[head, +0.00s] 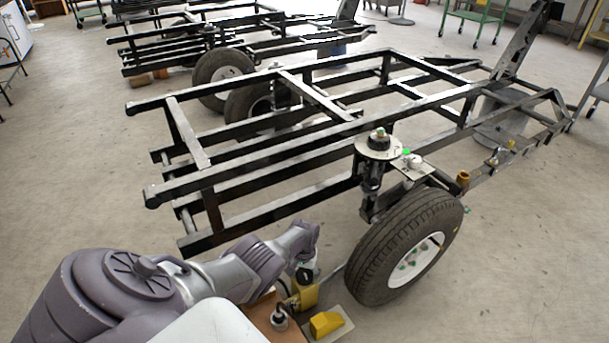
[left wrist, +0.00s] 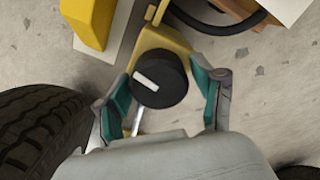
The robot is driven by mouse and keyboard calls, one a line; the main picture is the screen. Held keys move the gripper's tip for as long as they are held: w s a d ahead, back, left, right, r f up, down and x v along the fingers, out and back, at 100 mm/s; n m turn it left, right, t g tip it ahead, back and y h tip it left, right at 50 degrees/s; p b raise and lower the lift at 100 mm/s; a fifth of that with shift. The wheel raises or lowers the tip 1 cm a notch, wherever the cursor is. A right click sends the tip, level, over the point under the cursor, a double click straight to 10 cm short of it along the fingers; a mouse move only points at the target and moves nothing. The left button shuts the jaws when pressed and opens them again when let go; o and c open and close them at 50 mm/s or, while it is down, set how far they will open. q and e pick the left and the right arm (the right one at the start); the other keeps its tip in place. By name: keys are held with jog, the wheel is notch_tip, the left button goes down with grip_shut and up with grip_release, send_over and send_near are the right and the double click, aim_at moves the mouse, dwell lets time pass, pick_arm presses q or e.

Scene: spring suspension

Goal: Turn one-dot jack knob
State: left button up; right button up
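A round black knob (left wrist: 159,80) with a white bar mark sits on a yellow jack (left wrist: 160,38) in the left wrist view. I see no dots on it. My left gripper (left wrist: 164,84) has its teal-padded fingers apart, one on each side of the knob, with a narrow gap at the right finger. Whether the left finger touches the knob is unclear. In the head view my left gripper (head: 305,262) points down over the yellow jack (head: 304,295), beside the wheel, and hides much of the knob. My right gripper is not in view.
A tire (head: 405,245) stands just right of the jack, under the black trailer frame (head: 270,150). A yellow block (head: 326,323) and a second black-topped piece (head: 280,318) are close by. A second frame (head: 210,35) stands behind.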

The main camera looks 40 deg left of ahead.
aim_at(304, 272)
pick_arm(q)
jog(key=shift+o, duration=0.5)
jog(key=shift+w, duration=0.1)
jog(key=shift+r, duration=0.1)
jog(key=shift+w+r, duration=0.1)
jog(key=shift+r, duration=0.3)
notch_tip(304, 272, up, 11)
